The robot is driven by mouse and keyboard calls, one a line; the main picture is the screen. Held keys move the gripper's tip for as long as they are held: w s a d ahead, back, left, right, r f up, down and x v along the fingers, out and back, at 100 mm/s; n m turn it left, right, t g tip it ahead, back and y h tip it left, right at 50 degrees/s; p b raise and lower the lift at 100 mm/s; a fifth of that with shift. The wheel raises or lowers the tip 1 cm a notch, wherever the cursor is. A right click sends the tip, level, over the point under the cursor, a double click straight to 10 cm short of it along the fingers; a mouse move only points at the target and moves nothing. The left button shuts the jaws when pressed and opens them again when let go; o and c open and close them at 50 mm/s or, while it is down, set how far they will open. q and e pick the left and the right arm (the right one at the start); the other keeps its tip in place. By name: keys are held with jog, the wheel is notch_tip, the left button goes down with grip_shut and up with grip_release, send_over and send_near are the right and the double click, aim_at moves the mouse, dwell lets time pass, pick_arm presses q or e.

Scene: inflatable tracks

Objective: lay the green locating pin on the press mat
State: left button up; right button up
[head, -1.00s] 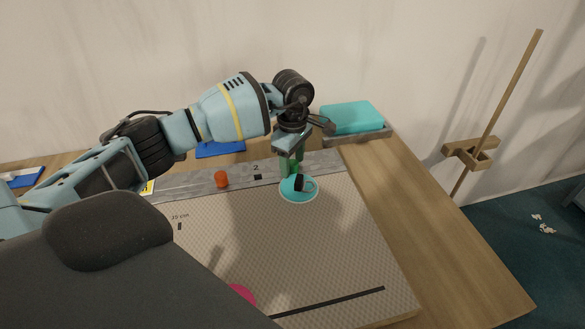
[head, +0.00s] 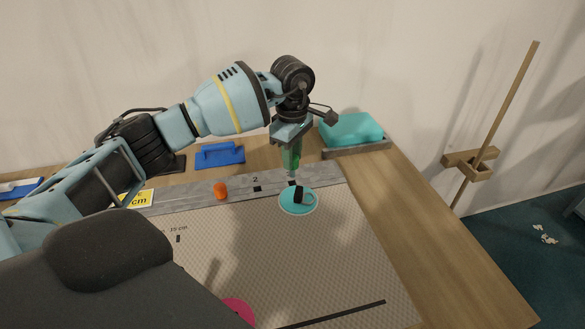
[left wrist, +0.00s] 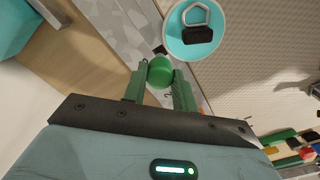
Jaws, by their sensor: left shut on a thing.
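The green locating pin (left wrist: 160,72) is between the green fingers of my left gripper (left wrist: 161,82), its rounded green end showing in the left wrist view. In the head view my left gripper (head: 291,170) points down, just behind a round turquoise disc (head: 288,206) with a pale rim. The gripper is shut on the pin; how far the pin's lower end is from the surface is hard to tell. A black piece with a pale loop (left wrist: 198,35) lies on the disc. A large patterned beige mat (head: 330,250) covers the bench. My right gripper is not in view.
A grey strip (head: 325,174) with markings runs along the mat's back edge, with an orange piece (head: 221,190) on it. Behind are a blue tool (head: 219,156) and a turquoise block (head: 350,128) in a grey tray. A pink disc (head: 238,312) lies near the front. The mat's middle is clear.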

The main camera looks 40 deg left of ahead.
pick_arm(q)
jog(key=shift+r, duration=2.3)
